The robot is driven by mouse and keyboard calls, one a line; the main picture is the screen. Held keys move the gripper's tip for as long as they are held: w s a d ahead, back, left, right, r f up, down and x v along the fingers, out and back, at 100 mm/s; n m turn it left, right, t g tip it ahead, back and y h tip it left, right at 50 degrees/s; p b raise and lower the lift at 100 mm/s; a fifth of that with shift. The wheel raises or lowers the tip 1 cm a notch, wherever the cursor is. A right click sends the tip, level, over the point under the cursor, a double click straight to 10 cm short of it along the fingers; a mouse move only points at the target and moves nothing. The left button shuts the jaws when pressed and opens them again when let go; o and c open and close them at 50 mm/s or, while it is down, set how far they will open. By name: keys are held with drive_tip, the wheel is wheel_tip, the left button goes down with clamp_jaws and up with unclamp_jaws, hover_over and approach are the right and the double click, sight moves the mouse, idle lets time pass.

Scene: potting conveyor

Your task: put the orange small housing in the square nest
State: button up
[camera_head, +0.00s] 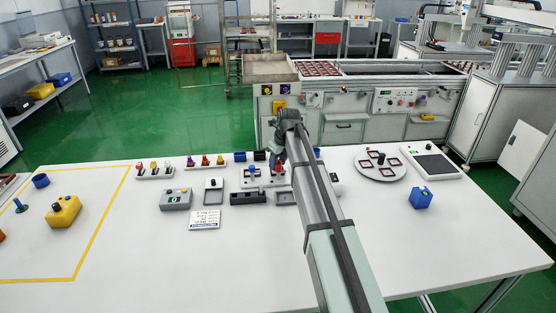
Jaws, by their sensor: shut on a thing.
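My gripper (278,158) points down at the end of my arm, above the row of fixtures near the table's back middle. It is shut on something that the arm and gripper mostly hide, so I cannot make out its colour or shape. A small orange thing (2,237) is cut off at the left picture edge; I cannot tell if it is the small housing. A grey block with a squarish recess (213,197) stands left of my gripper. Another grey recessed block (285,198) is partly behind my arm. I cannot tell which is the square nest.
A round plate (362,172) and a blue housing (420,198) are right. The front table is clear.

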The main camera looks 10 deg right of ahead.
drive_tip(key=shift+f, duration=0.6)
idle(0.4)
drive_tip(key=o, duration=1.2)
drive_tip(key=v, duration=1.3)
drive_tip(key=shift+s+d+r, duration=0.15)
drive_tip(key=shift+r, duration=0.2)
